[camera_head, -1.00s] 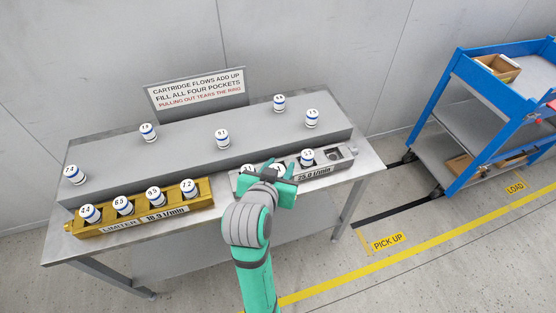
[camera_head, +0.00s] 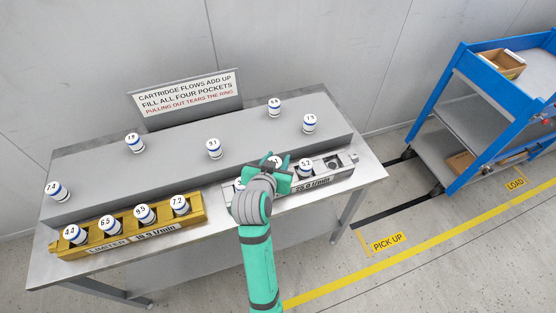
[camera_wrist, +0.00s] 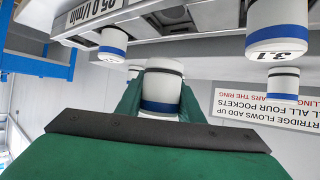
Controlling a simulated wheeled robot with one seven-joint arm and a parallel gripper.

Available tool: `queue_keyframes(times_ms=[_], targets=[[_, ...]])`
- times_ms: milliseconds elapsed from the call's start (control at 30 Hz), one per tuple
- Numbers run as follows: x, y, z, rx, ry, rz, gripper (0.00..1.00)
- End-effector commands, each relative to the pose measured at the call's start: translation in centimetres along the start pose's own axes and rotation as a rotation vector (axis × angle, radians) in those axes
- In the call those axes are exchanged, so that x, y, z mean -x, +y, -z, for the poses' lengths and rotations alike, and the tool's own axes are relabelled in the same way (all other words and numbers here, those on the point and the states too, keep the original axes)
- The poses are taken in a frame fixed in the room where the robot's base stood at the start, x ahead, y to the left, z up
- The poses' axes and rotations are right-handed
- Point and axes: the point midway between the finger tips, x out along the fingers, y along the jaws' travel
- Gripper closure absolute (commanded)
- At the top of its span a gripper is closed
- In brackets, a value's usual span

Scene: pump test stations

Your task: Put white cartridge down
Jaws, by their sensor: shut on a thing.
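My gripper (camera_head: 281,181) is over the front silver block (camera_head: 320,179), at its left-middle part. In the wrist view its green fingers are shut around a white cartridge (camera_wrist: 161,92) with a blue band. The held cartridge is mostly hidden by my gripper in the head view. I cannot tell whether it is seated in a pocket. One cartridge (camera_head: 305,168) stands in the block right of my gripper, and part of another (camera_head: 238,184) shows on the left. The block's right-end pocket (camera_head: 333,162) looks empty.
A gold block (camera_head: 130,237) at the left holds several cartridges. More cartridges stand on the raised grey shelf (camera_head: 180,160) behind. A sign (camera_head: 187,94) stands at the back. A blue cart (camera_head: 450,90) is at the right, with clear floor between.

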Motion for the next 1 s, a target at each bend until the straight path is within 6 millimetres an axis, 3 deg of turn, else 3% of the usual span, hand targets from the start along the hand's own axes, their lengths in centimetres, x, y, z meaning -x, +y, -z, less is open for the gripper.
queue_keyframes(times_ms=[400, 1000], targets=[[-2.2, -0.2, -3.4, 0.001, -0.001, 0.002, 0.92], [-2.6, -0.3, -4.2, 0.001, 0.001, 0.003, 0.92]])
